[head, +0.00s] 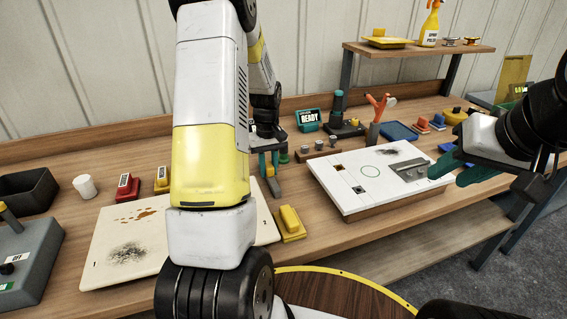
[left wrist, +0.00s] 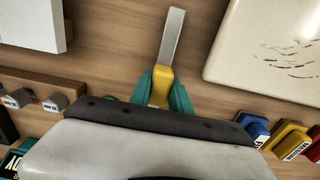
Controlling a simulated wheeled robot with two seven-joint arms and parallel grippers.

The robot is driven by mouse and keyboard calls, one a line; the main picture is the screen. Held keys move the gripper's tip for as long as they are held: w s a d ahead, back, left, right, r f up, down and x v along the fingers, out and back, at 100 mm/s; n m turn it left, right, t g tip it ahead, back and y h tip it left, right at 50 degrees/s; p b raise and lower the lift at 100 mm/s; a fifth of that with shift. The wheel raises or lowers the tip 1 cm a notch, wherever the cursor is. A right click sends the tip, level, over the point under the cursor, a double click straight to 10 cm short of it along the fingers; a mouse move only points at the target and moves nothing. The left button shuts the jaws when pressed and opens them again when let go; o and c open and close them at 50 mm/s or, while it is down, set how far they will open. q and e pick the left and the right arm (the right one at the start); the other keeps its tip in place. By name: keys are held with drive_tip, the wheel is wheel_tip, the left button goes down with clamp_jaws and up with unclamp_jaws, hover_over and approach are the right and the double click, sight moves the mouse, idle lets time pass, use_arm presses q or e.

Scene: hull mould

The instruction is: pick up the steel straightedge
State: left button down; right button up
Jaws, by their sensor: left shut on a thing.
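The steel straightedge (left wrist: 172,38) is a flat grey strip with a yellow grip. In the left wrist view it points away from my left gripper (left wrist: 160,90), whose teal fingers are shut around the yellow grip. In the head view the grey strip (head: 274,187) shows below the fingers of my left gripper (head: 268,165), partly hidden by my arm. I cannot tell whether it touches the bench. My right gripper (head: 462,168) is open and empty, at the right edge of the white board.
The white board (head: 345,200) with a grey metal plate (head: 411,170) is to the right. A stained cream panel (head: 100,262) lies left, partly behind my arm. A yellow block (head: 291,224) is near the front edge. A brown knob rack (head: 318,150) and ready display (head: 308,119) stand behind.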

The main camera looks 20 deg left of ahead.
sight(268, 164)
use_arm(q)
drive_tip(key=shift+r, duration=0.15)
wheel_tip(268, 164, up, 10)
drive_tip(key=shift+f, duration=0.1)
idle(0.4)
drive_tip(key=c, duration=2)
unclamp_jaws()
clamp_jaws()
